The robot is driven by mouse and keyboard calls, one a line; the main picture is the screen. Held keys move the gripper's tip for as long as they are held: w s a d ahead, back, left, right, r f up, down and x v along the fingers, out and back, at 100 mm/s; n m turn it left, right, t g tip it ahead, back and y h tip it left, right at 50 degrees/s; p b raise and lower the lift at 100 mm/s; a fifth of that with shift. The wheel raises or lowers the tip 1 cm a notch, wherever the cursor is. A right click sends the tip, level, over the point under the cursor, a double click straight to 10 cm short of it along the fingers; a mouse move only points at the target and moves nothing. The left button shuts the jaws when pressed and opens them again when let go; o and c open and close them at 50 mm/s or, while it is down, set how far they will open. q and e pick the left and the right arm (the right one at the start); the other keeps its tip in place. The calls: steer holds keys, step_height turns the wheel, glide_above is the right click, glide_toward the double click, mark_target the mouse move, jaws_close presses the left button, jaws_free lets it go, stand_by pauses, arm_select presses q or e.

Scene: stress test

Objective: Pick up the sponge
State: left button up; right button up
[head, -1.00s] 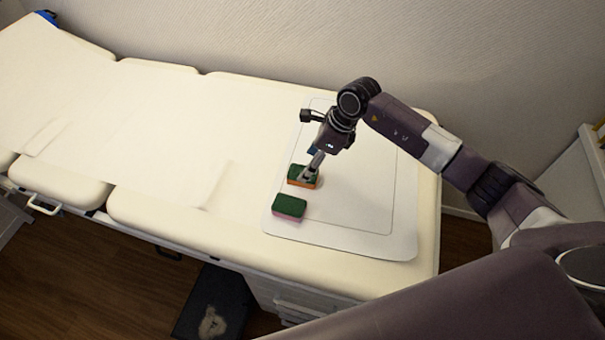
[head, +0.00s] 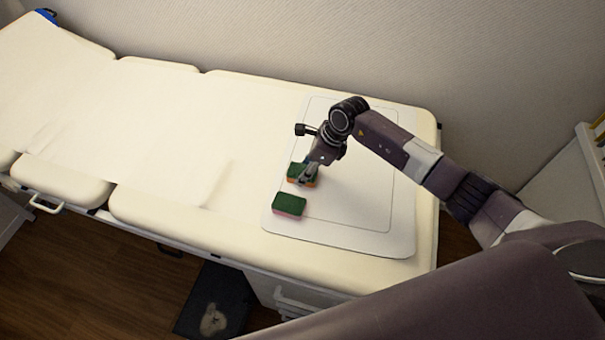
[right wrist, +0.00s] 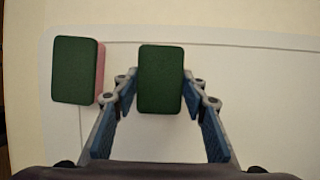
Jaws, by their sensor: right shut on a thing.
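Two green-topped sponges are on the white mat (head: 330,238) at the right end of the padded bench. The far one, the orange-sided sponge (head: 296,170), is partly hidden by my right gripper (head: 304,177). In the right wrist view my right gripper (right wrist: 160,84) is shut on this sponge (right wrist: 161,72), one finger on each side. I cannot tell whether it is lifted off the mat. The pink-sided sponge (head: 289,204) lies nearer the bench's front edge, apart from the gripper; it also shows in the right wrist view (right wrist: 75,70). My left gripper is not in view.
The long cream bench (head: 240,110) stretches left, with a pale sheet (head: 130,150) on it. A wall (head: 400,50) stands behind it. The mat right of the sponges is clear. A dark mat (head: 212,302) lies on the wooden floor below.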

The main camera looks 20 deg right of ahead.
steer(key=shift+r, duration=0.1)
step_height(320, 180, up, 20)
steer(key=b, duration=0.2)
steer(key=shift+b, duration=0.3)
stand_by(0.4)
